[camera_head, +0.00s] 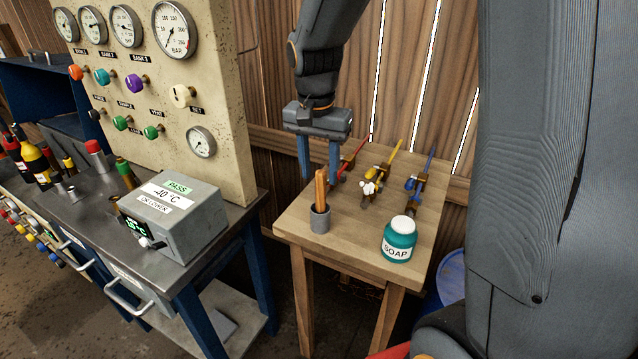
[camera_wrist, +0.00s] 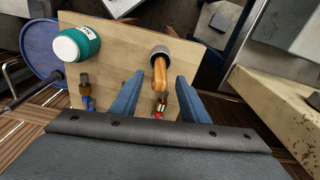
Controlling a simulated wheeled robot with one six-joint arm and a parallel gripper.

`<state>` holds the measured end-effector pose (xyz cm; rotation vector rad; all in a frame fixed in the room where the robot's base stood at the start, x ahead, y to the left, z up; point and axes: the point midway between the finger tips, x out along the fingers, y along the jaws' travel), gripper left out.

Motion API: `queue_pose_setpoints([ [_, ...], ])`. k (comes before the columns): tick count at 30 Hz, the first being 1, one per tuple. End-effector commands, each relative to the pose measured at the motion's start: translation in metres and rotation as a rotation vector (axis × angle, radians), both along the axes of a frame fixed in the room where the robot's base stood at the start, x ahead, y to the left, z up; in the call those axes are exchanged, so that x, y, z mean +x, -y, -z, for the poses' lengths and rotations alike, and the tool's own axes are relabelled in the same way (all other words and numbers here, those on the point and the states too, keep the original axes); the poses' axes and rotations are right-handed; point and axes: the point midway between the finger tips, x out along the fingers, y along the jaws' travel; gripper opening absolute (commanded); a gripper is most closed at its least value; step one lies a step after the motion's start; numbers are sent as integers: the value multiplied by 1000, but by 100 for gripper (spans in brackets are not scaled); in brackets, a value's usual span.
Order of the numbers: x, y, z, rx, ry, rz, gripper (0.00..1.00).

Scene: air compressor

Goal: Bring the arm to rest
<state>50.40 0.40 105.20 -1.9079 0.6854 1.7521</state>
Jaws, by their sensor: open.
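My gripper (camera_head: 320,163) is open, its two blue fingers pointing down above the back left part of the small wooden table (camera_head: 290,230). In the wrist view the fingers (camera_wrist: 158,98) are apart, with a wooden handle (camera_wrist: 160,76) showing between and beyond them. That handle stands in a small grey cup (camera_head: 320,219) on the table. In the head view the handle (camera_head: 321,188) is just below and in front of the fingers; I cannot tell whether they touch it. My arm comes down from the top of the head view.
A teal soap jar (camera_head: 399,240) stands at the table's front right. Red, yellow and blue tools or valves (camera_head: 375,180) line the back. Left are a metal bench with a grey meter box (camera_head: 175,220) and a gauge panel (camera_head: 215,80). A blue drum (camera_head: 451,280) stands right.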

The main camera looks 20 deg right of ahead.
Motion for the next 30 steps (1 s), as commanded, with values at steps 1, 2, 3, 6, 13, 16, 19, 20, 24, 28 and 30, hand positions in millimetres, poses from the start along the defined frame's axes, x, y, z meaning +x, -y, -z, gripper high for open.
queue_pose_setpoints([
  [1, 1, -1, -7, 0, 3, 0, 41],
  [2, 1, -1, -10, 0, 4, 0, 41],
  [3, 0, -1, -14, 0, 1, 0, 41],
  [6, -1, -1, -20, 0, 1, -1, 41],
  [13, -12, 0, -16, 3, 9, -61, 41],
  [16, -30, 1, -4, 4, 30, -176, 41],
  [19, -55, 2, 12, -1, 62, -333, 41],
  [20, -63, 2, 16, -5, 73, -382, 41],
  [24, -93, 4, 33, -27, 114, -565, 41],
  [28, -110, 5, 41, -48, 137, -674, 41],
  [30, -119, 5, 48, -42, 115, -695, 41],
])
